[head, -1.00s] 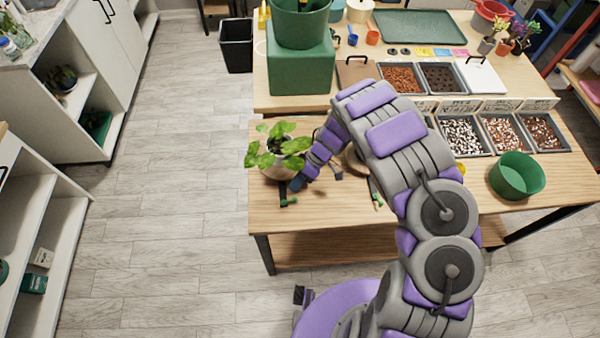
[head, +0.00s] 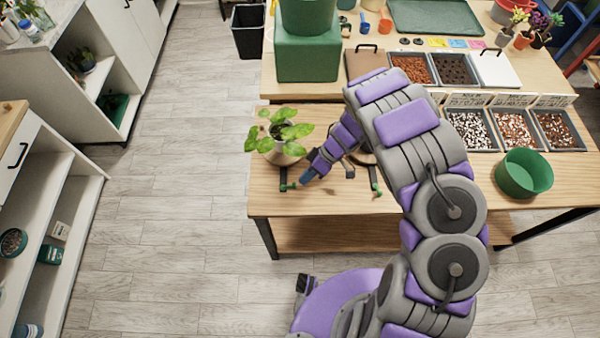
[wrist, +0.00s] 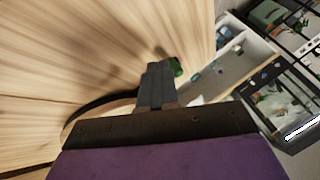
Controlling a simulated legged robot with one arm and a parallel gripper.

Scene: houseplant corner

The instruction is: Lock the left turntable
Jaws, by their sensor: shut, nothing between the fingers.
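The potted plant (head: 282,135) stands at the left end of the near bench. The left turntable appears to be beneath its pot and is mostly hidden. A dark lever with a green knob (head: 287,187) sticks out in front of the pot. My gripper (head: 303,181) is shut and empty, low over the bench just right of that knob. In the wrist view, the shut fingers (wrist: 158,70) have a green knob (wrist: 177,67) close beside their tips; I cannot tell whether they touch. A second green-tipped lever (head: 376,189) lies farther right, its round base partly hidden by my arm.
A green bowl (head: 524,174) and trays of substrate (head: 472,130) stand on the bench to the right. A green box (head: 308,60) is behind the plant. The bench's front edge (head: 320,216) lies close to the levers. Shelves stand at the left across open floor.

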